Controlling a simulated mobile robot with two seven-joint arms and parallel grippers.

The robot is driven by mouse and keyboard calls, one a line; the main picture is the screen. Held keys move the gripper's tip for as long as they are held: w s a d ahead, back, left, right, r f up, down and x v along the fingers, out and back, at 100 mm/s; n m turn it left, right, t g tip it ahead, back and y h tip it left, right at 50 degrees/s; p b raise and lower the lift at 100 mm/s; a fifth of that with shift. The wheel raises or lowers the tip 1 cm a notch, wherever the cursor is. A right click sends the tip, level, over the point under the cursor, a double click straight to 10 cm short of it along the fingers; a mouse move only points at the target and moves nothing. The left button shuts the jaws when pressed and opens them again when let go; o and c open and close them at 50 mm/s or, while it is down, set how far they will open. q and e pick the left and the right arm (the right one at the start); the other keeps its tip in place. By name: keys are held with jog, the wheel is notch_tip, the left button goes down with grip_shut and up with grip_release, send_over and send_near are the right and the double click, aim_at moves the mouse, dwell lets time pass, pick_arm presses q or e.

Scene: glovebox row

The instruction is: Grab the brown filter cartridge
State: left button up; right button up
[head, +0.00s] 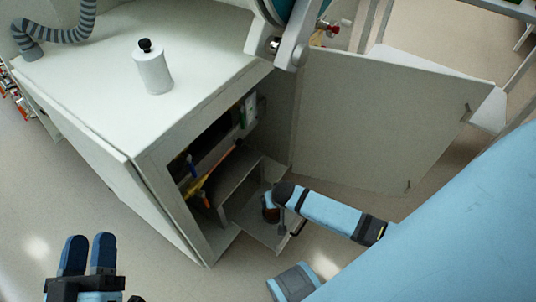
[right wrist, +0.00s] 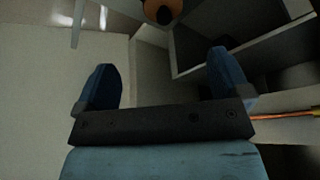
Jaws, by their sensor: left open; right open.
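The brown filter cartridge (head: 271,213) stands in the pulled-out tray low in the cabinet, partly hidden by my right gripper. In the right wrist view the cartridge (right wrist: 153,5) shows at the top edge, orange-brown with a black knob, cut off by the frame. My right gripper (head: 279,198) reaches in from the right, close to the cartridge. In the right wrist view its fingers (right wrist: 162,80) are wide apart with nothing between them, and the cartridge lies beyond the tips. My left gripper (head: 89,245) is open and empty over the floor at lower left.
The cabinet (head: 100,90) stands open, its door (head: 385,120) swung out to the right. The pulled-out tray (head: 262,233) has raised walls. A white canister with a black knob (head: 153,72) stands on the cabinet top. An orange-handled item (head: 203,184) lies inside on the left.

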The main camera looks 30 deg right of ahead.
jog(key=b+x, duration=0.4)
jog(key=x, duration=0.5)
jog(key=shift+d, duration=0.1)
jog(key=b+x, duration=0.1)
jog(key=x, duration=0.1)
jog(key=a+b+x, duration=0.1)
jog(key=b, duration=0.1)
jog(key=shift+w+d+f, duration=0.1)
jog(key=shift+w+f, duration=0.05)
jog(key=shift+f, duration=0.3)
jog(key=shift+w+d+f+b, duration=0.1)
jog(key=shift+w+f+b, duration=0.1)
jog(key=shift+f+b, duration=0.3)
jog(key=shift+w+f, duration=0.1)
jog(key=shift+f, duration=0.05)
pick_arm(q)
notch_tip(320, 180, down, 10)
jog(key=w+m+g, duration=0.1)
jog(key=m+g, duration=0.1)
jog(key=g, duration=0.1)
jog(key=shift+d+r, duration=0.15)
jog(key=shift+r, duration=0.1)
pick_arm(e)
jog(key=shift+d, duration=0.1)
jog(key=c, duration=1.1)
